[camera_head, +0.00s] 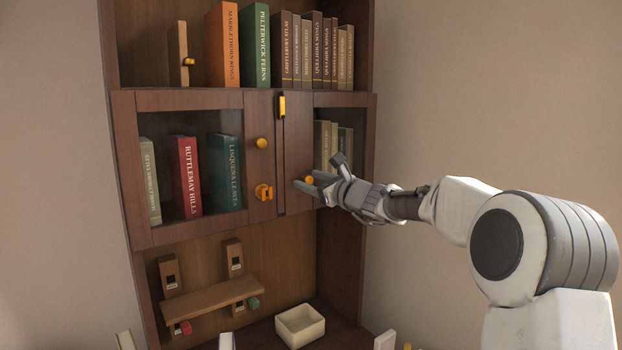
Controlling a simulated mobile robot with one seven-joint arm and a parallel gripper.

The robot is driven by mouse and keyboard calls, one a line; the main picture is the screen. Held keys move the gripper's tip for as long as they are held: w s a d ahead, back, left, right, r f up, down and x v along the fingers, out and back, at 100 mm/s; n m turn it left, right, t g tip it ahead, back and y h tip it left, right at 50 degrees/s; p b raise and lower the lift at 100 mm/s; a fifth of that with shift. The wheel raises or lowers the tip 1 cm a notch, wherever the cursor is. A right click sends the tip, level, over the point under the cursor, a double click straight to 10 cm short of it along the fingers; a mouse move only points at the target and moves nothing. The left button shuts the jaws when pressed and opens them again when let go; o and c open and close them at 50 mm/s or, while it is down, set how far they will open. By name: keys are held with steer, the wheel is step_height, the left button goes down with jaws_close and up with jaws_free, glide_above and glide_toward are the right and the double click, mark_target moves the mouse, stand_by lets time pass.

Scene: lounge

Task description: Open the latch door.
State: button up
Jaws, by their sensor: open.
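The wooden cabinet has a left glass door (245,125) that looks shut. On its right frame are a round yellow knob (262,143) and, below it, an orange latch (264,192). A narrow upright strip with a yellow catch (282,106) stands between the doors. The right door (295,135) has a yellow knob (309,180). My gripper (318,175) is open in front of the right door, its fingers close to that knob. I cannot tell whether they touch it. The gripper and wrist hide part of the right door.
Books such as an orange one (222,45) stand on the upper shelf, with more behind the glass. Below are a small wooden rack (212,300) and a cream bin (300,326). A bare wall (480,90) is on the right.

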jaws_close()
stand_by(0.3)
stand_by(1.2)
